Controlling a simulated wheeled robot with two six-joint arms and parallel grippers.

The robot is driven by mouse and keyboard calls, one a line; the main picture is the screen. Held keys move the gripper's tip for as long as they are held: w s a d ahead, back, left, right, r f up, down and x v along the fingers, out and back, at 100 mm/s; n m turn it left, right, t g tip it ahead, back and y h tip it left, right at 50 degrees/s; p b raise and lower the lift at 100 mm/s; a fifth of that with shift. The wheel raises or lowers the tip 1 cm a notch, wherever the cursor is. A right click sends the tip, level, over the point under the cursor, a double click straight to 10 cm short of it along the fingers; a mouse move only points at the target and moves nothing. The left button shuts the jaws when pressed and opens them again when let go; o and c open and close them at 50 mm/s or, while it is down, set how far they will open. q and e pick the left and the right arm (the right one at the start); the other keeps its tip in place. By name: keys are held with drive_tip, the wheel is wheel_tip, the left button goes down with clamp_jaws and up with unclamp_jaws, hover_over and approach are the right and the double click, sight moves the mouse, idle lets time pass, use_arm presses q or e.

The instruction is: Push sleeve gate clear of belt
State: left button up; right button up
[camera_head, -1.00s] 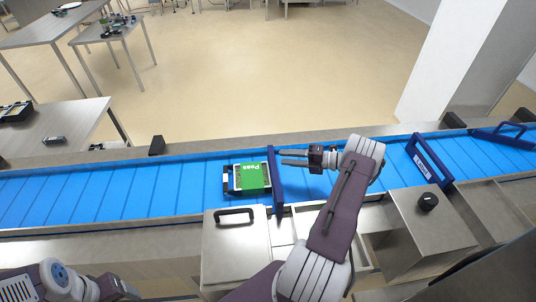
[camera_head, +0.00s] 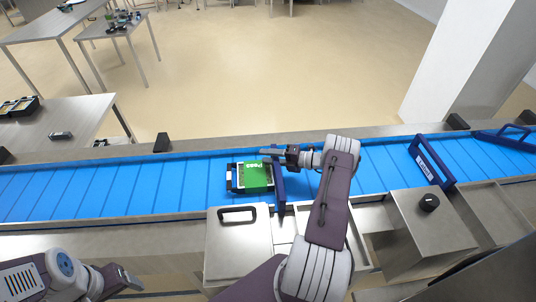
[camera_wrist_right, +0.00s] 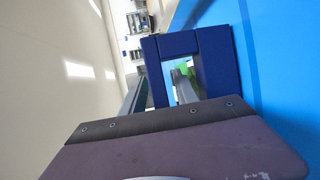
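A dark blue gate (camera_head: 280,191) stands across the blue belt, just right of a black tray with a green sleeve (camera_head: 257,176) marked "Peas". I take this to be the sleeve gate. My right gripper (camera_head: 267,153) is at the gate's far end, its tip reaching left past it; contact cannot be told. In the right wrist view the blue gate frame (camera_wrist_right: 215,60) is close ahead, with a little green visible through its opening. The spacing of the right fingers is unclear. My left gripper (camera_head: 131,281) is at the lower left, away from the belt; its opening is unclear.
Two more dark blue gates stand right on the belt, one nearer (camera_head: 432,162) and one farther (camera_head: 503,134). A steel lid with a black handle (camera_head: 238,214) and a steel box with a black knob (camera_head: 428,202) lie in front of the belt. The belt's left stretch is clear.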

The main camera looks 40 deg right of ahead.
clamp_jaws()
idle(1.4)
